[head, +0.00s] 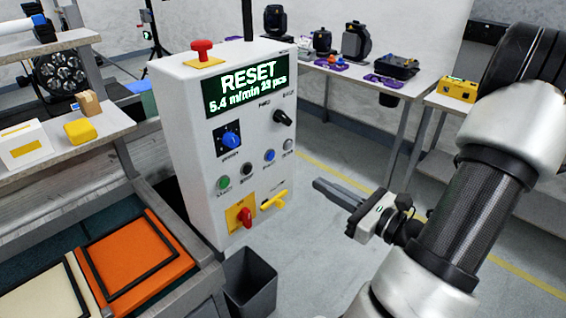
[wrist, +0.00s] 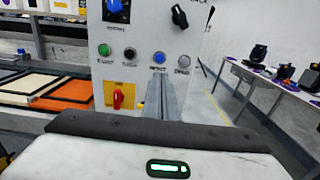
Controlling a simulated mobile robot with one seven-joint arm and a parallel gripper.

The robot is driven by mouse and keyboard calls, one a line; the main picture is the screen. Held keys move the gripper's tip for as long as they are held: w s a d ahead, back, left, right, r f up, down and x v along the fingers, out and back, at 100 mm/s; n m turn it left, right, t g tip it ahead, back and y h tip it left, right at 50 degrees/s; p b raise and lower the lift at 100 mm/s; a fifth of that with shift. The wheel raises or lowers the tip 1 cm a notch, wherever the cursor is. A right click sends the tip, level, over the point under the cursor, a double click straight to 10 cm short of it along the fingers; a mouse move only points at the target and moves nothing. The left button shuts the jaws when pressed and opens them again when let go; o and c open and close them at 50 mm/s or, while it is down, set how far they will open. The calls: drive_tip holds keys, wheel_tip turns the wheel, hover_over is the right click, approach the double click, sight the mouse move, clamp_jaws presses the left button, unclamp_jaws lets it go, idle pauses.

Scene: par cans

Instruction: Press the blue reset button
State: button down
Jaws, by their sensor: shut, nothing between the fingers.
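The white control box (head: 200,110) stands in the middle of the head view. Its green display (head: 247,88) reads "RESET" with a second line of figures. The blue reset button (head: 269,155) sits in the lower button row, between a black and a grey button. In the wrist view the blue button (wrist: 159,58) shows just above my fingertips. My gripper (head: 317,186) is shut and empty, to the right of the box and apart from it in the head view. Its fingers (wrist: 159,78) point toward the panel. The exact gap to the button is hard to tell.
A green button (head: 222,183), a blue knob (head: 230,140), a black knob (head: 282,118), a yellow handle (head: 273,200) and a red switch (head: 245,216) share the panel. A red mushroom button (head: 202,49) is on top. A dark bin (head: 249,283) stands below.

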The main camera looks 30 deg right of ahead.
sight(272, 157)
drive_tip(key=x, duration=1.4)
